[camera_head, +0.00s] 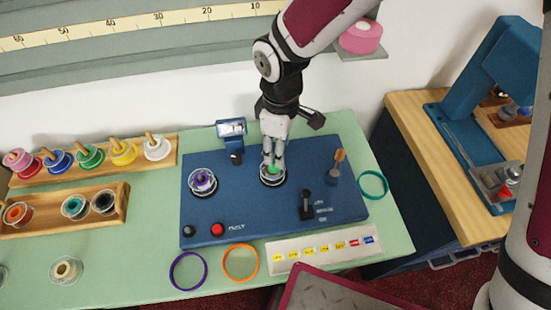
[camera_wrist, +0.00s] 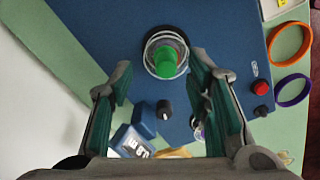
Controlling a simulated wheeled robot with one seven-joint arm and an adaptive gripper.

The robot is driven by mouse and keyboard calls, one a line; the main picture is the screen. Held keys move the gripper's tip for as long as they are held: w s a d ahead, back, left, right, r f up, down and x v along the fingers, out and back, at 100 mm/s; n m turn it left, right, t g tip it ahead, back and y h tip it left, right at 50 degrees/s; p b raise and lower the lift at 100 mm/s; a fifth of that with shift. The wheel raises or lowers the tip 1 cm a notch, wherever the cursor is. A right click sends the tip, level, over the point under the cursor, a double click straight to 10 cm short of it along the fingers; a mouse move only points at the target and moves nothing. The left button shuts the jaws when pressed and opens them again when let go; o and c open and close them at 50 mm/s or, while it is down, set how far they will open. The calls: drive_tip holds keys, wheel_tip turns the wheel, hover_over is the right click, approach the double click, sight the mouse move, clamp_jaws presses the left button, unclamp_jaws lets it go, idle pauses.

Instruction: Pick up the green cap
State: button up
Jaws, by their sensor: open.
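The green cap (camera_head: 273,169) sits on a round, pale-rimmed holder (camera_head: 272,181) on the blue panel (camera_head: 235,205). In the wrist view the green cap (camera_wrist: 166,63) stands up toward the camera, inside the ring of that holder (camera_wrist: 165,36). My gripper (camera_head: 272,160) points down right over the cap and partly hides it. In the wrist view my gripper (camera_wrist: 160,68) is open, with one finger to each side of the cap and a gap on both sides. I cannot tell whether the fingertips are down at the cap's height.
A purple-topped spool (camera_head: 203,181) stands left of the cap on the panel. A small blue display (camera_head: 231,129) stands behind, a black lever (camera_head: 306,202) and a wood-tipped lever (camera_head: 336,165) to the right. Wooden racks of colored spools (camera_head: 125,197) are at left.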

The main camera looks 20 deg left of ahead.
drive_tip(key=f, duration=0.2)
drive_tip(key=a+f, duration=0.1)
drive_tip(key=f, duration=0.1)
drive_tip(key=shift+s+f+p, duration=0.1)
drive_tip(key=shift+s+p, duration=0.2)
drive_tip(key=shift+s, duration=0.1)
drive_tip(key=shift+f, duration=0.5)
drive_tip(key=c, duration=0.9)
drive_tip(key=shift+r, duration=0.15)
